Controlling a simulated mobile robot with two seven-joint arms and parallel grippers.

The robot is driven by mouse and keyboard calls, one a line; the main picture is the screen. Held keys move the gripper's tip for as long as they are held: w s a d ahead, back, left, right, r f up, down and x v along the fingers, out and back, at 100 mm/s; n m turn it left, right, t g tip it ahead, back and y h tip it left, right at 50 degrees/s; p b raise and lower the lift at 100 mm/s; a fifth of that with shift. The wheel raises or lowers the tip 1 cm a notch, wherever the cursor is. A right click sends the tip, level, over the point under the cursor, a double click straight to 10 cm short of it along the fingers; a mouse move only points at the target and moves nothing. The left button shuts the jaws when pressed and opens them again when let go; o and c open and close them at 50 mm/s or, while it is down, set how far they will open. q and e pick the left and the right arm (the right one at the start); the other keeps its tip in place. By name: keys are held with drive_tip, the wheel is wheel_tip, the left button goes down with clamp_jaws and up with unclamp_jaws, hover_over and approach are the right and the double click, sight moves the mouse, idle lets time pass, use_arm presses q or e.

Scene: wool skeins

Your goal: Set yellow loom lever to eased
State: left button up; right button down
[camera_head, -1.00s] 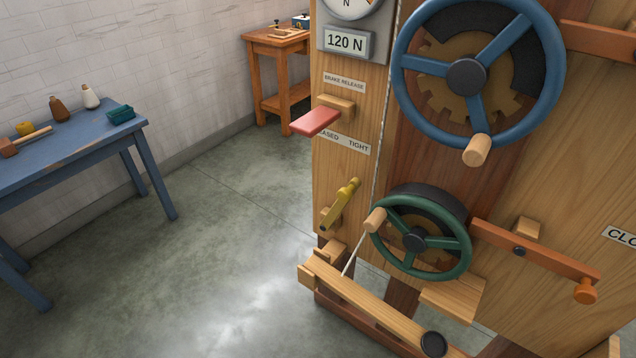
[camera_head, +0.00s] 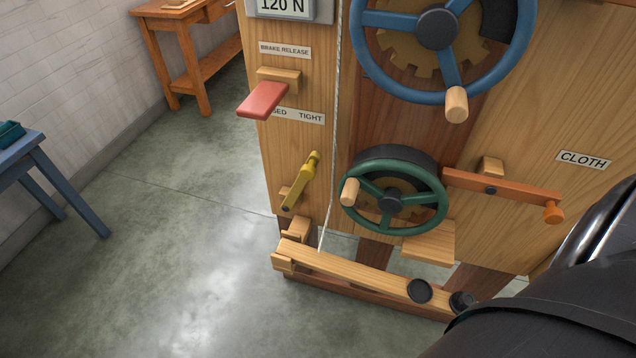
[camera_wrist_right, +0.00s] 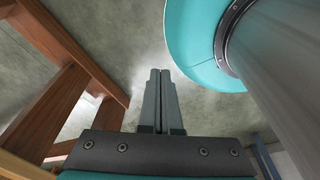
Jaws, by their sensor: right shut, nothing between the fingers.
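The yellow lever (camera_head: 301,182) is on the lower left of the wooden loom panel in the head view. It tilts, its knob end up and to the right, its dark lower end down and to the left. Above it is a label (camera_head: 300,115) whose visible part reads "TIGHT"; the red paddle covers part of its left word. My right gripper (camera_wrist_right: 160,74) shows in the right wrist view, its two fingers together and empty, over the grey floor near wooden beams. The yellow lever is not in that view. My left gripper is in neither view.
The red paddle (camera_head: 263,99) juts out above the lever. A green handwheel (camera_head: 436,194) with a wooden knob is to its right, a blue handwheel (camera_head: 366,57) above. An orange lever (camera_head: 505,190) is further right. A wooden treadle (camera_head: 350,270) lies below. Floor (camera_head: 170,260) at left is clear.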

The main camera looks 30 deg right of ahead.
drive_tip(key=w+a+r+m+t, duration=0.2)
drive_tip(key=w+r+t, duration=0.3)
drive_tip(key=w, duration=0.4)
drive_tip(key=w+a+r+m+t+b, duration=0.1)
drive_tip(key=w+a+r+m+t, duration=0.15)
drive_tip(key=w+r, duration=0.55)
drive_tip(key=w+a+r+m+t, duration=0.2)
drive_tip(key=w+r+m+t, duration=0.15)
drive_tip(key=w, duration=0.65)
drive_tip(key=w+d+r+m+t+h, duration=0.2)
drive_tip(key=r+m, duration=0.1)
drive_tip(key=r, duration=0.3)
drive_tip(key=w+d+r+m+t+h, duration=0.1)
drive_tip(key=w+r+m+t+h, duration=0.15)
drive_tip(key=r, duration=0.45)
drive_tip(key=s+d+r+m+g+h+b, duration=0.1)
drive_tip(key=d+r+m+g+h, duration=0.3)
drive_tip(key=m, duration=0.9)
wheel_tip(320, 180, up, 5)
drive_tip(key=d+h, duration=0.2)
drive_tip(key=h, duration=0.2)
drive_tip(key=shift+s+d+m, duration=0.15)
drive_tip(key=shift+s+m, duration=0.1)
drive_tip(key=shift+m, duration=0.1)
drive_tip(key=shift+w+g, duration=0.1)
drive_tip(key=shift+g, duration=0.15)
drive_tip(key=b+x, duration=0.1)
drive_tip(key=x, duration=0.9)
